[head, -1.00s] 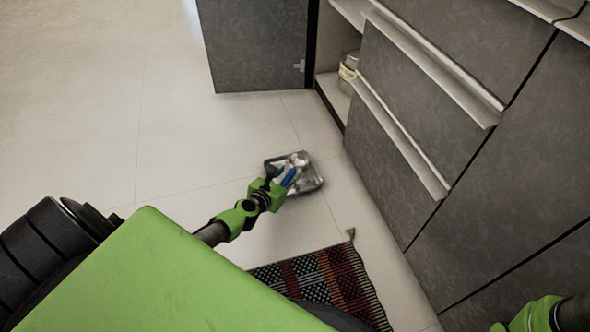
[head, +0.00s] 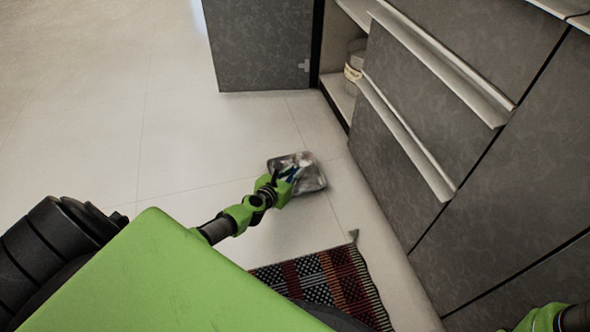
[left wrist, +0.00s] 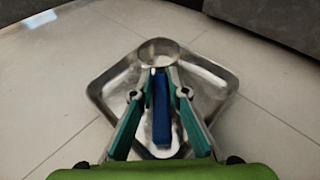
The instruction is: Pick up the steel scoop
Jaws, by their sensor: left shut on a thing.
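The steel scoop has a round metal bowl (left wrist: 158,52) and a blue handle (left wrist: 161,118), seen in the left wrist view. It is in or just over a square steel tray (left wrist: 226,75) on the floor; I cannot tell whether it touches the tray. My left gripper (left wrist: 160,84) is shut on the scoop, with one finger on each side of its handle near the bowl. In the head view the left gripper (head: 285,176) is over the left part of the tray (head: 314,181), and the scoop is small and partly hidden.
A grey cabinet with drawers (head: 425,110) stands to the right, close to the tray. Its door (head: 262,45) is open, with a container (head: 354,62) on the shelf inside. A patterned rug (head: 325,285) lies nearer to me. The tiled floor at left is clear.

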